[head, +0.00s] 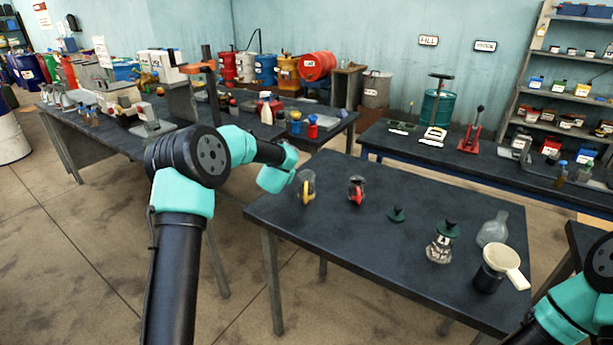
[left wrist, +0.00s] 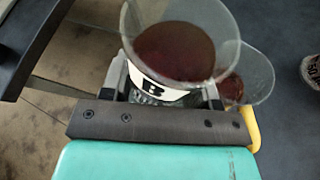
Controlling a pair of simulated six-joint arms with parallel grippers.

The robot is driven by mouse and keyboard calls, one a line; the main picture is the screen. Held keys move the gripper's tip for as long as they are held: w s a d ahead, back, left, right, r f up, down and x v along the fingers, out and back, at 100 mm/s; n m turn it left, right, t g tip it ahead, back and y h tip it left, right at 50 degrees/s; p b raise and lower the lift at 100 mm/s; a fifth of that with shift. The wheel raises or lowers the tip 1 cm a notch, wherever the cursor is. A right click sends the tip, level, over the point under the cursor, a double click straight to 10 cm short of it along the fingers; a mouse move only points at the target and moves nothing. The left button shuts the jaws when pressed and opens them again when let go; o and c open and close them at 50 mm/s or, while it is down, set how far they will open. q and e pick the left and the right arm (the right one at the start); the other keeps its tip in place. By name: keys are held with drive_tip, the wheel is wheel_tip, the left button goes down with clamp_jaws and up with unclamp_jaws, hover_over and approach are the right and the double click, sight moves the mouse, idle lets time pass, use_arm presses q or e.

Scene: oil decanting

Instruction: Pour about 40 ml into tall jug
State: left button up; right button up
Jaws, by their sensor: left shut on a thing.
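My left gripper (head: 287,176) reaches over the far left corner of the front table. In the left wrist view the gripper (left wrist: 165,92) is shut on a clear glass vessel (left wrist: 185,72) with a white band marked B and dark red liquid inside. Beside it is another clear rim (left wrist: 262,72) with a little red, and a yellow handle (left wrist: 251,130); I cannot tell whether these are a separate jug. In the head view a clear jug with a yellow handle (head: 305,190) is beside the gripper, and a red-handled jug (head: 356,190) stands to its right. My right gripper is out of view.
The table's front left is clear.

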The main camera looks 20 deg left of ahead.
use_arm(q)
drive_tip(key=shift+w+d+r+m+y, duration=0.1)
drive_tip(key=shift+d+r+m+y, duration=0.2)
drive_tip(key=shift+r, duration=0.45)
drive_tip(key=shift+w+d+r+m+y, duration=0.1)
drive_tip(key=shift+d+r+m+y, duration=0.2)
drive_tip(key=shift+r, duration=0.4)
drive_tip(key=shift+d+r+m+y, duration=0.4)
drive_tip(key=shift+d+r+m, duration=0.15)
drive_tip(key=shift+m, duration=0.25)
drive_tip(key=shift+a+f+m+y, duration=0.15)
drive_tip(key=shift+f+m+y, duration=0.1)
drive_tip(key=shift+m+y, duration=0.15)
drive_tip(key=shift+f+m+y, duration=0.25)
drive_tip(key=shift+m+y, duration=0.05)
drive_tip(key=shift+m, duration=0.2)
drive_tip(key=shift+a, duration=0.1)
drive_tip(key=shift+s+a, duration=0.1)
drive_tip(key=shift+a, duration=0.15)
drive_tip(key=shift+s+a+r+m+y, duration=0.1)
drive_tip(key=shift+s+a+m+y, duration=0.05)
drive_tip(key=shift+a+m+y, duration=0.2)
drive_tip(key=shift+a+r+m+y, duration=0.15)
drive_tip(key=shift+r+m+y, duration=0.1)
drive_tip(key=shift+r+m, duration=0.2)
